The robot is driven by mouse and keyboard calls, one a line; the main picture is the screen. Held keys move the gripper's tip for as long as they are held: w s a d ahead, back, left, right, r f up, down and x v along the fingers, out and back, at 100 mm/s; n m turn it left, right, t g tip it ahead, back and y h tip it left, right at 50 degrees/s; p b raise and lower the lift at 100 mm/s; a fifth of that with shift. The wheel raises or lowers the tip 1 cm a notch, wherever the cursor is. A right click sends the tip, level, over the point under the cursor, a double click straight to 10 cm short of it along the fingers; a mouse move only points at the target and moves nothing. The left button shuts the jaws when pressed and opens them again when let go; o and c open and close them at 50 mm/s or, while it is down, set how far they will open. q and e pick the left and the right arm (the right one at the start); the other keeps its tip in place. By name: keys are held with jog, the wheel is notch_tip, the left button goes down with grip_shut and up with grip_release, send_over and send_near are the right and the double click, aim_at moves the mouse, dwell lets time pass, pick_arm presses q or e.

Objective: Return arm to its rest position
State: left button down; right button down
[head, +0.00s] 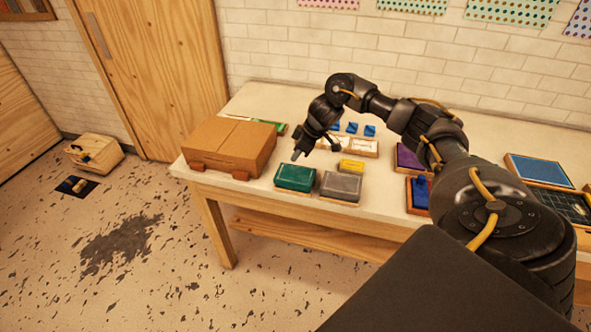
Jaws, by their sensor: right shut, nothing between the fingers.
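My right arm comes in from the right and reaches over the white table (260,97). My right gripper (296,156) points down above the back of a green box (294,177). It is shut and holds nothing. A gap to the green box cannot be judged from this view. My left gripper is out of view. No foil roll can be clearly made out.
A cardboard box (228,146) stands on the table's left end. A grey box (340,186), a yellow block (352,166) and several small blue pieces (352,128) lie near the gripper. A blue-topped panel (540,171) lies at right.

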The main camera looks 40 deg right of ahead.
jog(key=shift+r+p, duration=0.6)
jog(key=shift+r, duration=0.3)
